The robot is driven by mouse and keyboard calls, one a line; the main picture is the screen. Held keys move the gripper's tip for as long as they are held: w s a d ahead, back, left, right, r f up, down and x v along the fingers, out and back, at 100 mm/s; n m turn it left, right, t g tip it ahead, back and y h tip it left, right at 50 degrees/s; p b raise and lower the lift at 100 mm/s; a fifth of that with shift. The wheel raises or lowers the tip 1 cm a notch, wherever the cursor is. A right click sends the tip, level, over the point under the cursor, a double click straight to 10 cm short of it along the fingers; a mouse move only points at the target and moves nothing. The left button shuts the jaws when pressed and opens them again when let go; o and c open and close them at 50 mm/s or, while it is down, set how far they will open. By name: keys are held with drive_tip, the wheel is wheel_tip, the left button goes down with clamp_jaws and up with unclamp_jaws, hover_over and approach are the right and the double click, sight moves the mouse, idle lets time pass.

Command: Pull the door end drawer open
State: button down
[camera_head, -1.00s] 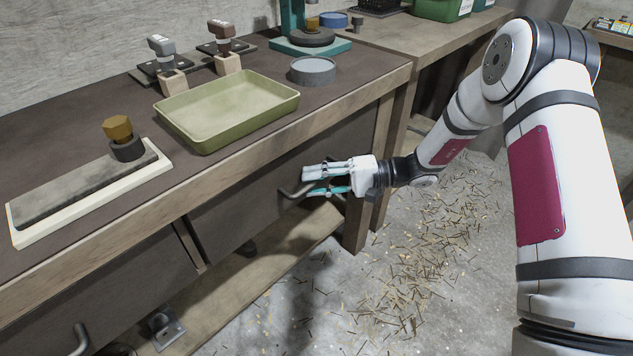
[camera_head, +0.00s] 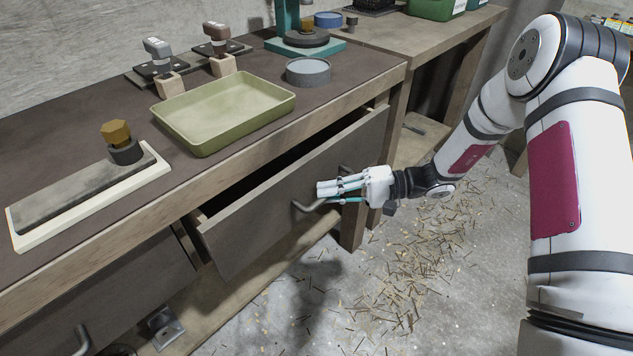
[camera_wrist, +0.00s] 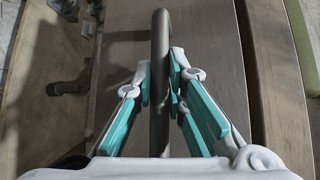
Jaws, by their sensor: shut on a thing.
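The drawer (camera_head: 270,215) under the right part of the workbench stands partly open, with a dark gap behind its front panel. Its bar handle (camera_head: 309,207) is dark grey and bent. My gripper (camera_head: 322,195) is at the handle, coming from the right, and is shut on it. In the wrist view the handle (camera_wrist: 160,65) runs between the two teal-padded fingers (camera_wrist: 160,92), in front of the brown drawer front (camera_wrist: 205,40). Part of the handle is hidden by the fingers in the head view.
A second drawer (camera_head: 130,290) at the lower left is shut. On the bench top are a green tray (camera_head: 225,112), a sharpening stone (camera_head: 85,192) in a pale holder and a round grey tin (camera_head: 308,71). A bench leg (camera_head: 352,228) stands near my gripper. Shavings litter the floor (camera_head: 410,275).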

drive_tip(key=s+d+p, duration=0.2)
drive_tip(key=s+d, duration=0.9)
drive_tip(key=d, duration=0.4)
drive_tip(key=shift+s+p, duration=0.3)
drive_tip(key=c, duration=1.6)
unclamp_jaws()
drive_tip(key=shift+d, duration=0.1)
drive_tip(key=w+d+r, duration=0.1)
drive_tip(key=d, duration=1)
drive_tip(key=shift+w+d+r, duration=0.3)
